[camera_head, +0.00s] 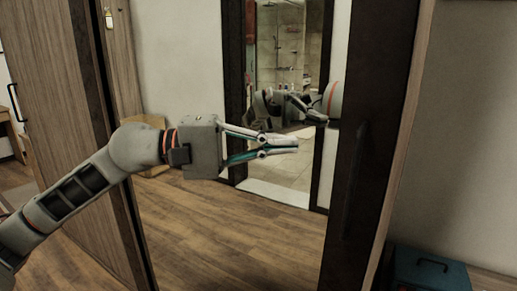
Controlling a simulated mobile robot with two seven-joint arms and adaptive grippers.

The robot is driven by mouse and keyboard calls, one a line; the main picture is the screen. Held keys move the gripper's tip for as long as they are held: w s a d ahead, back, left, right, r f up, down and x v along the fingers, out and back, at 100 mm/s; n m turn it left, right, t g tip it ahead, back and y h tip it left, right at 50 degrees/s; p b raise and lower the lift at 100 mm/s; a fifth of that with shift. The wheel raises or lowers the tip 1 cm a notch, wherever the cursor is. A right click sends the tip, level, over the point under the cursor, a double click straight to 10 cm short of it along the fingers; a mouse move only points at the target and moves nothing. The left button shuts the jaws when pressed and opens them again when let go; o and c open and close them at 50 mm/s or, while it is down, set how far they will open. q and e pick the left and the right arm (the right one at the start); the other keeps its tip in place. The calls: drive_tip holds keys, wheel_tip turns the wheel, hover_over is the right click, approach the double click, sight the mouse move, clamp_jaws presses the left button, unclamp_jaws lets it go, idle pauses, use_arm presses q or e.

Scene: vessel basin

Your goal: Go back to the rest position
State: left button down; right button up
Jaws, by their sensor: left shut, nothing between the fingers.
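My left arm comes in from the left, and its gripper (296,145) points right in mid-air. Its fingers are shut with nothing between them. It hangs in front of the opening between two dark-edged panels, above the wood floor (230,235). A second grey arm with an orange ring and a gripper (268,104) shows farther back, by the bathroom doorway. It is partly cut off by the dark panel, and its jaws are too small to read. I cannot tell whether it is my right arm or a reflection.
A wooden door (50,90) stands at left and a dark panel edge (372,130) at right, close to the left gripper's tips. A blue box (430,270) sits low at right. A small wooden piece (150,170) stands behind my arm. Floor in the middle is clear.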

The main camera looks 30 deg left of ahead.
use_arm(q)
drive_tip(key=shift+b+v, duration=0.5)
drive_tip(key=shift+v, duration=1.6)
use_arm(e)
drive_tip(key=shift+w+a+r, duration=0.25)
drive_tip(key=shift+w+a, duration=0.1)
